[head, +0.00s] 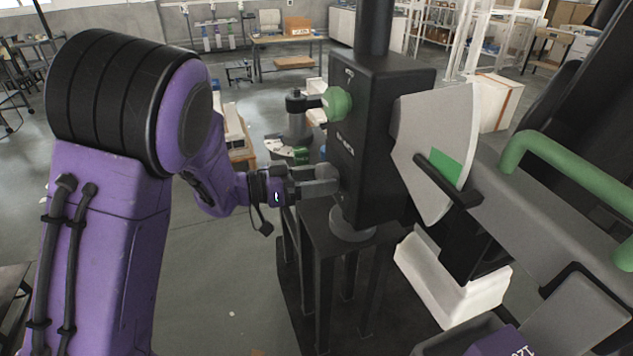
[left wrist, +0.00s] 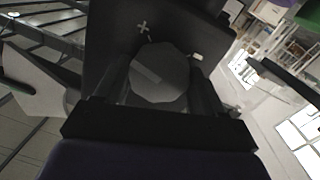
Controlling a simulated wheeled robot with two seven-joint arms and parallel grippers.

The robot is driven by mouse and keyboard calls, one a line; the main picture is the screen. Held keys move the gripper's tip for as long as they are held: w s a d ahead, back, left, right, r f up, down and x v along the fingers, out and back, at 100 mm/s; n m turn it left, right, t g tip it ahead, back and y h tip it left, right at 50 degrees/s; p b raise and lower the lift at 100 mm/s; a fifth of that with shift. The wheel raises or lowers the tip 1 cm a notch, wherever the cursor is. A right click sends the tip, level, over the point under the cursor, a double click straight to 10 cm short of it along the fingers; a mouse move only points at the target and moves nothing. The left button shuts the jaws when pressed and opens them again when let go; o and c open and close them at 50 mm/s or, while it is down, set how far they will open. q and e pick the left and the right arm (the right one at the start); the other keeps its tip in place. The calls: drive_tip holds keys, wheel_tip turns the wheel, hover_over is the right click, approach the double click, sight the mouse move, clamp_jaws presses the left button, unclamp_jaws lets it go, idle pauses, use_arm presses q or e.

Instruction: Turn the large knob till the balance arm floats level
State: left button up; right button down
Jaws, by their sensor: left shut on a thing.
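The large knob (left wrist: 158,76) is a dark grey, many-sided disc with a lighter bar mark, on the face of a black box (head: 378,150). My left gripper (head: 325,182) is shut on this knob. In the left wrist view one finger lies along each side of it. The balance arm (head: 540,215) is a thick grey beam at the right, sloping down to the right in the picture. A black pointer (head: 449,183) lies across a pale fan-shaped plate (head: 425,135), by the lower edge of its green patch (head: 445,167). My right gripper is not seen.
A smaller green knob (head: 337,104) sits above my left gripper on the same box. A plus sign (left wrist: 143,27) and a white dash (left wrist: 196,57) mark the box face. A green tubular handle (head: 560,165) rises from the beam. A black stand (head: 335,225) supports the box.

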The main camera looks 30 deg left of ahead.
use_arm(q)
drive_tip(key=shift+m, duration=0.6)
drive_tip(key=o, duration=1)
drive_tip(key=shift+s+a, duration=0.1)
drive_tip(key=b+v, duration=0.2)
drive_tip(key=v, duration=0.8)
drive_tip(key=shift+s+a, duration=0.1)
drive_tip(key=shift+s, duration=0.1)
